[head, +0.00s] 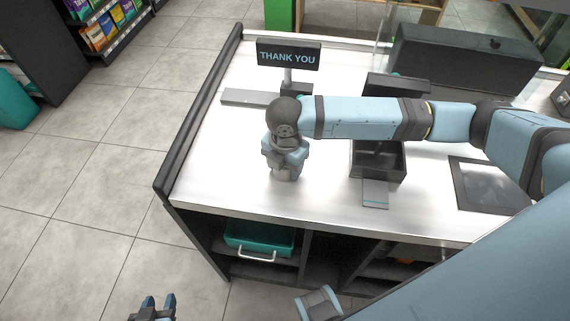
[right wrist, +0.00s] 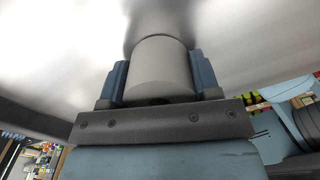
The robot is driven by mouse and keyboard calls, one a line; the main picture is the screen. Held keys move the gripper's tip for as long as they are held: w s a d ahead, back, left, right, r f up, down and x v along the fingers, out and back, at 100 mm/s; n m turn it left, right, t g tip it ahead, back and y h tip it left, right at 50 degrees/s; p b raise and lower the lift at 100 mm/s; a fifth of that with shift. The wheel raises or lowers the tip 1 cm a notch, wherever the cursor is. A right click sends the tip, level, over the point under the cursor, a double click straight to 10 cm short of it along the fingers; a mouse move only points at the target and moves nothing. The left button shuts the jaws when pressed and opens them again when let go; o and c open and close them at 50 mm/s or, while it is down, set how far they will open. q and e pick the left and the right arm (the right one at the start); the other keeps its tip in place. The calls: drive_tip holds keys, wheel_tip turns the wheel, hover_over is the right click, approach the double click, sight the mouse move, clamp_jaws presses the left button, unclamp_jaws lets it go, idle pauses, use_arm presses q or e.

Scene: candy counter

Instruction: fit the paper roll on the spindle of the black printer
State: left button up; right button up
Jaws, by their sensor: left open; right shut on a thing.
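The paper roll (right wrist: 160,72) is a pale grey cylinder between the two blue fingers of my right gripper in the right wrist view. My right gripper (head: 285,162) is shut on it, pointing down over the left part of the white counter. The roll is close to the counter; I cannot tell if it touches. The black printer (head: 392,163) stands to the right of that gripper, with its open tray showing below my right arm. My arm hides part of it, and I cannot make out the spindle. My left gripper (head: 157,306) is open and empty, low in front of the counter.
A THANK YOU sign (head: 289,55) stands behind my right gripper, beside a flat grey bar (head: 247,97). A dark flat panel (head: 487,184) lies right of the printer. A large black box (head: 465,62) stands at the back. The counter's front left is clear.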

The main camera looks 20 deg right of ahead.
drive_tip(key=o, duration=0.9)
drive_tip(key=shift+f, duration=0.1)
drive_tip(key=shift+o, duration=0.2)
drive_tip(key=shift+r+p, duration=0.5)
drive_tip(key=shift+r, duration=0.15)
wheel_tip(320, 180, up, 11)
drive_tip(key=p, duration=1.2)
drive_tip(key=shift+p, duration=0.4)
